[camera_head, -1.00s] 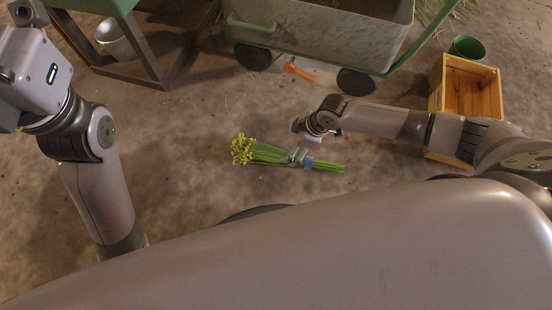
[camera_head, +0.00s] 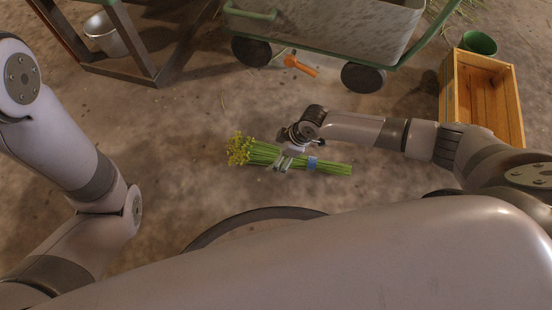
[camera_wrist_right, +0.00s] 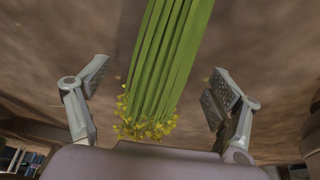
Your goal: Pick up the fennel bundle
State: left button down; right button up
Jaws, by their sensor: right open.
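The fennel bundle (camera_head: 262,153) lies on the floor in the head view, its yellow flower heads to the left and its green stems to the right, with a blue band around the stems. My right gripper (camera_head: 283,163) is over the bundle, between the flowers and the band. In the right wrist view the green stems (camera_wrist_right: 172,60) run between the two spread fingers of my right gripper (camera_wrist_right: 155,90), with gaps on both sides. The yellow flower heads show near the palm. My left arm is at the left of the head view, but its gripper is out of frame.
A grey cart (camera_head: 325,30) with dark wheels stands at the back. An orange-handled tool (camera_head: 300,66) lies by it. A wooden crate (camera_head: 447,95) and a green pot (camera_head: 478,43) are at the right. A metal bucket (camera_head: 103,38) is at the back left. The floor around the bundle is clear.

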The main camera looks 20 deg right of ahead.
jog(key=shift+w+a+f, duration=0.1)
jog(key=shift+a+f, duration=0.05)
jog(key=shift+f, duration=0.35)
jog(key=shift+c, duration=0.5)
jog(key=c, duration=1.3)
jog(key=shift+r, duration=0.1)
jog(key=shift+c, duration=0.4)
jog(key=shift+r, duration=0.1)
jog(key=shift+c, duration=0.2)
